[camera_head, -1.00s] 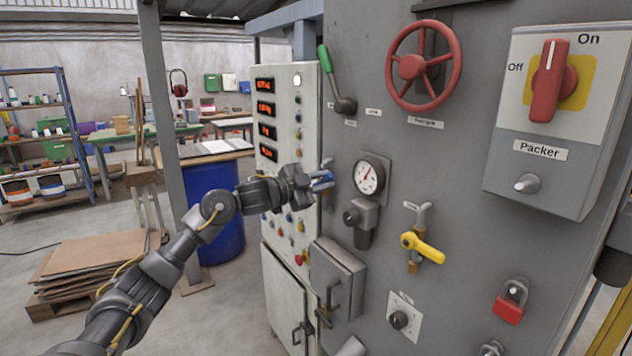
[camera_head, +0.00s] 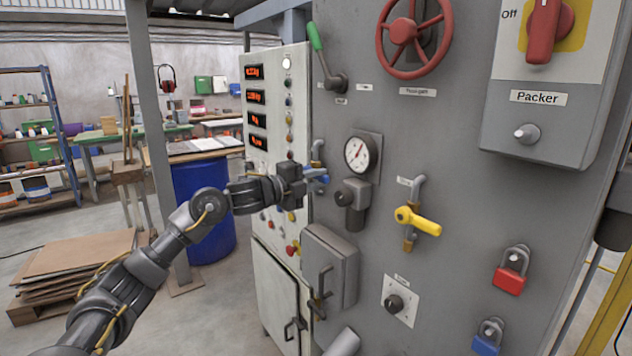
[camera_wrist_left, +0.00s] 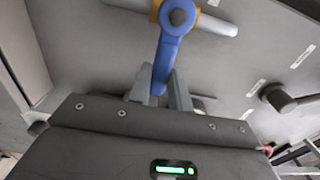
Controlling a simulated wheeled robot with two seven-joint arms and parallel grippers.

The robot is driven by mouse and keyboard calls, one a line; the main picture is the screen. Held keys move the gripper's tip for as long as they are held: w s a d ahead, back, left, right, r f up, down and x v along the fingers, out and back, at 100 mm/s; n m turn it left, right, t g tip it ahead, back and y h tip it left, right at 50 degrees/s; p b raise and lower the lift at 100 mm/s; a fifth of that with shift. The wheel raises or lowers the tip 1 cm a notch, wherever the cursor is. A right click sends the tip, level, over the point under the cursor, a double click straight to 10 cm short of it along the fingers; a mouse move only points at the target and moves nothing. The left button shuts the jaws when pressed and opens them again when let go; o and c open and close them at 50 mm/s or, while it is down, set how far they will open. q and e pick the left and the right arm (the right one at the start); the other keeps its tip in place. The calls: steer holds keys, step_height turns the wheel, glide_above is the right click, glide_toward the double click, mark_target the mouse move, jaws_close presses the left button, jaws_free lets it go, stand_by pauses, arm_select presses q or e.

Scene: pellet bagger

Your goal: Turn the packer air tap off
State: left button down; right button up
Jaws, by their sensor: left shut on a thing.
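A tap with a blue lever handle (camera_head: 319,176) is on the left part of the grey machine panel, on a short grey pipe. My left gripper (camera_head: 305,181) reaches it from the left. In the left wrist view, the blue handle (camera_wrist_left: 166,62) runs from its orange-ringed pivot down between the fingers (camera_wrist_left: 160,88), which are shut on its end. The handle lies roughly crosswise to the light grey pipe (camera_wrist_left: 215,24). In the head view the gripper hides part of the handle, and I cannot read a label for this tap. My right gripper is not in view.
A yellow-handled tap (camera_head: 418,222) sits to the right, below a pressure gauge (camera_head: 360,154). A grey box (camera_head: 330,265) juts out below the gripper. The Packer switch (camera_head: 545,30), a red handwheel (camera_head: 404,32) and a green-knobbed lever (camera_head: 316,38) are higher up.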

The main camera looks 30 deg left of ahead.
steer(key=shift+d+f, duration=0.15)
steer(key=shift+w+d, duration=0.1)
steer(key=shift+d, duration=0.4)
